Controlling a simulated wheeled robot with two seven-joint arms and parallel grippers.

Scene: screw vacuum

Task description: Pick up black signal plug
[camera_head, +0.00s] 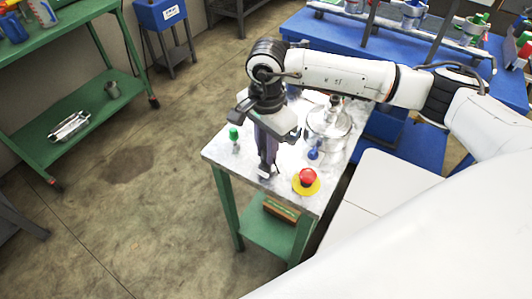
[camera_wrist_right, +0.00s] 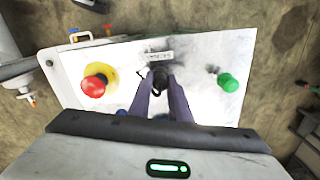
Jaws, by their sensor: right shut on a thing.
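The black signal plug (camera_wrist_right: 160,77) shows in the right wrist view as a small dark piece between my right gripper's purple fingertips (camera_wrist_right: 161,84). The fingers are shut on it. In the head view my right gripper (camera_head: 266,168) points down at the front part of the metal tabletop (camera_head: 225,158), and its fingers mostly hide the plug. I cannot tell whether the plug is clear of the tabletop. My left gripper is in neither view.
A red emergency button on a yellow base (camera_head: 307,181) stands to the right of the gripper, and a green plug (camera_head: 234,138) to its left. A blue plug (camera_head: 314,150) and a metal vacuum vessel (camera_head: 330,122) stand behind. A green shelf (camera_head: 70,120) is at far left.

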